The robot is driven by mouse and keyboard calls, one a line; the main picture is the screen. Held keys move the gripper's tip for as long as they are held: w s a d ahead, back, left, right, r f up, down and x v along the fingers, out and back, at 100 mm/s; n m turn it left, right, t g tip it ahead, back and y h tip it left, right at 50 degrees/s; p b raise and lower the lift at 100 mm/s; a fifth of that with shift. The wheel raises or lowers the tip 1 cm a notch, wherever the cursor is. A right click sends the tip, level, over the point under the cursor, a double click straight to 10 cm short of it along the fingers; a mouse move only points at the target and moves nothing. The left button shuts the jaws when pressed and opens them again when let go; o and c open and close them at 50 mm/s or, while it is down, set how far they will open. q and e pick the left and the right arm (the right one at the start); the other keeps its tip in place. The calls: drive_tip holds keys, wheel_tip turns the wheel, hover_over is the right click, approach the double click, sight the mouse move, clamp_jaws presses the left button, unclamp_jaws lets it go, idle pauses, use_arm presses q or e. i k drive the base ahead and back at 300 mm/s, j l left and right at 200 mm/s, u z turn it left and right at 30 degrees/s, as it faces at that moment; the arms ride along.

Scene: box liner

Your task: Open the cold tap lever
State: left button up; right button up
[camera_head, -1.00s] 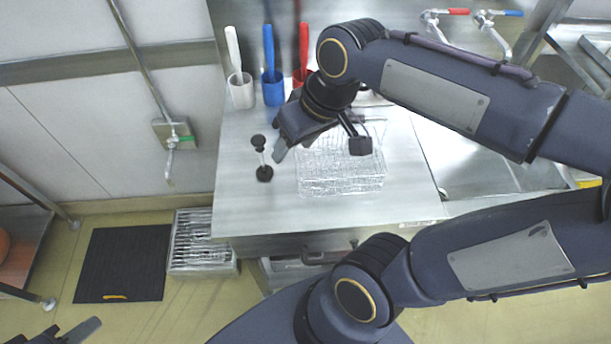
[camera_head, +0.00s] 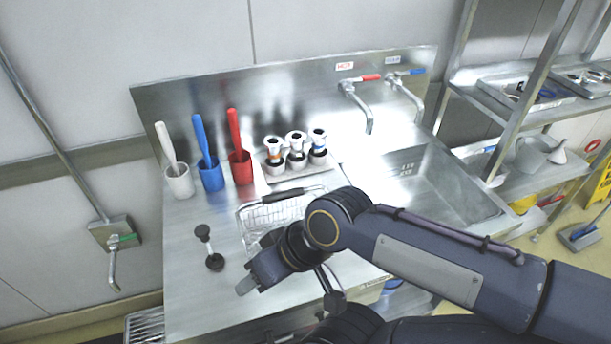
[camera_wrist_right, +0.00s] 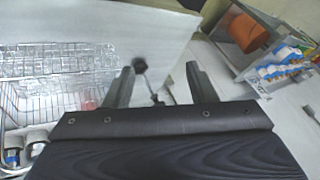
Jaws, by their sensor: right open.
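The cold tap is on the sink's backsplash at the upper right of the head view, with a blue lever (camera_head: 412,72) and a curved steel spout (camera_head: 408,96). A label above it is too small to read clearly. My right gripper (camera_head: 248,284) is over the front left of the steel counter, well away from the tap. Its two fingers (camera_wrist_right: 162,90) are spread and empty in the right wrist view, with a black-ended upright object (camera_wrist_right: 140,66) beyond them. The tap is not in the wrist view. My left gripper is not in view.
The hot tap's red lever (camera_head: 371,77) is just left of the cold tap. A wire basket (camera_head: 255,215), a black-ended stand (camera_head: 208,246), red, blue and white holders (camera_head: 180,182) and a tray (camera_head: 292,168) occupy the counter. The sink basin (camera_head: 425,185) is at right.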

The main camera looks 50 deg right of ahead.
sight(418, 71)
drive_tip(key=z, duration=2.15)
drive_tip(key=i+l, duration=0.1)
drive_tip(key=l, duration=0.15)
drive_tip(key=i+l, duration=0.1)
drive_tip(key=l, duration=0.15)
